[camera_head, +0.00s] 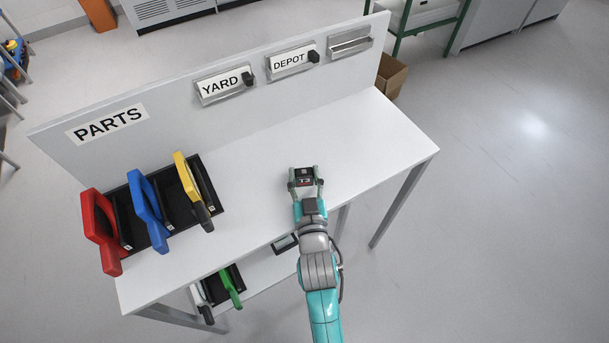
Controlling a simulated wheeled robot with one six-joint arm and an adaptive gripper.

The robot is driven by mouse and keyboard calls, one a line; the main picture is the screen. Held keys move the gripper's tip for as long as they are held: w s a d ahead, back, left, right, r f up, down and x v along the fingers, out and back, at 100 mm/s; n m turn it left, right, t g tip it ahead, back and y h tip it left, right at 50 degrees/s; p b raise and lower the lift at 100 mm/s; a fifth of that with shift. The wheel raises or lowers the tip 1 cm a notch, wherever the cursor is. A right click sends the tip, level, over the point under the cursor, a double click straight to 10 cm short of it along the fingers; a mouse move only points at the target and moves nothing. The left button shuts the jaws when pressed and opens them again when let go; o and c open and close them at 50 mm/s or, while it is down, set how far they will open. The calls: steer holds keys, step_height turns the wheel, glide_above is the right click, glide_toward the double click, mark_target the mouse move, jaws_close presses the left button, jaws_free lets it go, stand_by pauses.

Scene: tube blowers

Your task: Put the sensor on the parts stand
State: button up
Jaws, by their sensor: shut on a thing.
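My gripper (306,183) is over the middle of the white table, its fingers on both sides of a small dark block with a red-and-white label (304,177). It is shut on this block, which I take to be the sensor. I cannot tell whether the block touches the table top. The black stand (126,222) below the PARTS sign (107,123) is to the left of my gripper. It holds a red tool (100,230), a blue tool (148,210) and a yellow tool (191,185). Its right end, beside the yellow tool, looks empty.
The back panel carries YARD (220,84) and DEPOT (289,62) holders, each with a dark item, and an unlabelled holder (350,43). A lower shelf (265,277) holds a green tool (231,287). The table top (370,140) right of my gripper is clear.

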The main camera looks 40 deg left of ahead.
steer(key=o, duration=1.1)
steer(key=shift+f, duration=0.1)
steer(key=shift+o, duration=0.2)
steer(key=shift+s, duration=0.1)
steer(key=v, duration=1.2)
steer(key=shift+r, duration=0.2)
